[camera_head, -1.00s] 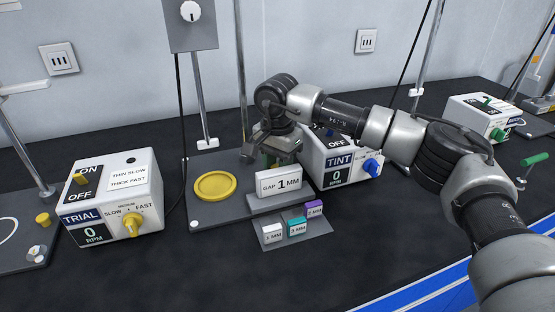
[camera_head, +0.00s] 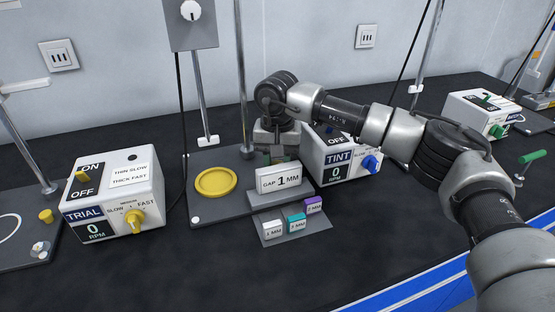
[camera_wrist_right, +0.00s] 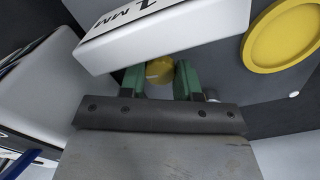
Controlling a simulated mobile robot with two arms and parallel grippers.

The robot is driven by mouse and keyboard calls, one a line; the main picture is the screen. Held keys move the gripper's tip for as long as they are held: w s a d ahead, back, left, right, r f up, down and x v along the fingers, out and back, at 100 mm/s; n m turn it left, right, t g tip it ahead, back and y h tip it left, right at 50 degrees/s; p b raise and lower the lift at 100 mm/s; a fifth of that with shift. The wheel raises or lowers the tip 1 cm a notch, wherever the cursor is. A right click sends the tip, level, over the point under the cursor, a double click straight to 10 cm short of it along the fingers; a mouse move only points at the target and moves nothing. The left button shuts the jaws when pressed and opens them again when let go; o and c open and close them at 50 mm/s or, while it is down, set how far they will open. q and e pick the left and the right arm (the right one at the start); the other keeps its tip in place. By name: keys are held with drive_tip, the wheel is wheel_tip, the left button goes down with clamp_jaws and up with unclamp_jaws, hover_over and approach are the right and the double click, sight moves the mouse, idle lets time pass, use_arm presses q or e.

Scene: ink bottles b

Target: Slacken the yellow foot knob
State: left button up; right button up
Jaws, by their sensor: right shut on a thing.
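The yellow foot knob (camera_wrist_right: 160,71) shows in the right wrist view between the two green fingertips of my right gripper (camera_wrist_right: 161,80), which is shut on it. In the head view the right gripper (camera_head: 277,152) points down just behind the white "GAP 1 MM" block (camera_head: 279,179), on the grey base plate (camera_head: 205,212). The knob is hidden there by the block and the gripper. My left gripper is not in view.
A yellow dish (camera_head: 216,182) lies on the plate left of the gripper. Small labelled blocks (camera_head: 296,223) sit in front. A metal post (camera_head: 241,80) rises beside the gripper.

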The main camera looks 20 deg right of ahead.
drive_tip(key=shift+r, duration=0.1)
drive_tip(key=o, duration=0.6)
drive_tip(key=shift+o, duration=0.2)
wheel_tip(320, 180, up, 11)
idle(0.4)
